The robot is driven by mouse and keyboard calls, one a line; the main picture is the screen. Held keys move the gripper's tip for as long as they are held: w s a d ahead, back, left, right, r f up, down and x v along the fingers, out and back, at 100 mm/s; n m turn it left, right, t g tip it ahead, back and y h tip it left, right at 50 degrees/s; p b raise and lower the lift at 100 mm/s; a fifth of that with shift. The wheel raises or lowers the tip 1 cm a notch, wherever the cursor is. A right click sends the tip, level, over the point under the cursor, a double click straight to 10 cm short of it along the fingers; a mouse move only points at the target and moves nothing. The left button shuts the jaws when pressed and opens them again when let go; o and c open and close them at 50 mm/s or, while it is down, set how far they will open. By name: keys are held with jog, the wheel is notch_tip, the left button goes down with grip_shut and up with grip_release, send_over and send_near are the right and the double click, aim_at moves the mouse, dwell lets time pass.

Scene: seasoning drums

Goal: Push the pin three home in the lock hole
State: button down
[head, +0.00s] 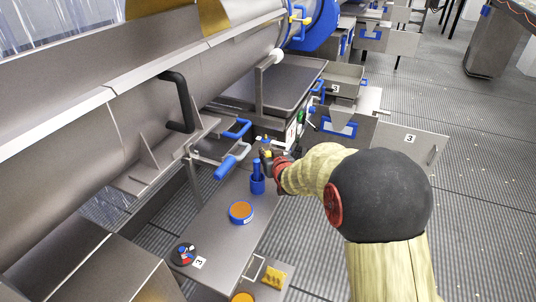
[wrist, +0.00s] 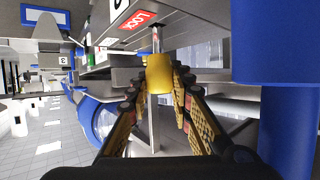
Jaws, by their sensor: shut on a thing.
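Pin three shows in the wrist view as a yellow knob (wrist: 159,76) with a thin metal shaft. The knob sits between the two fingers of my gripper (wrist: 158,88), which is shut on it. The shaft points away from my gripper to the metal edge beside a red LOCK label (wrist: 138,20). The lock hole itself is hidden, and I cannot tell how deep the shaft sits. In the head view my gripper (head: 267,157) is at the far end of the metal shelf (head: 215,235), with a small yellow bit (head: 266,141) showing beside it.
A blue upright cylinder (head: 257,184) stands close to my gripper. An orange-topped blue tub (head: 241,212) and a black disc (head: 183,254) sit on the shelf. Blue-handled levers (head: 228,167) stick out at left. Open floor (head: 480,180) lies to the right.

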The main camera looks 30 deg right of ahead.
jog(key=shift+f+b, duration=0.3)
jog(key=shift+f, duration=1.15)
jog(key=c, duration=1.5)
grip_release()
jog(key=shift+f, duration=0.1)
jog(key=shift+c, duration=0.2)
jog(key=shift+o, duration=0.2)
jog(key=shift+s+f, duration=0.1)
jog(key=v, duration=1.2)
jog(key=shift+r, duration=0.25)
jog(key=shift+f, duration=0.1)
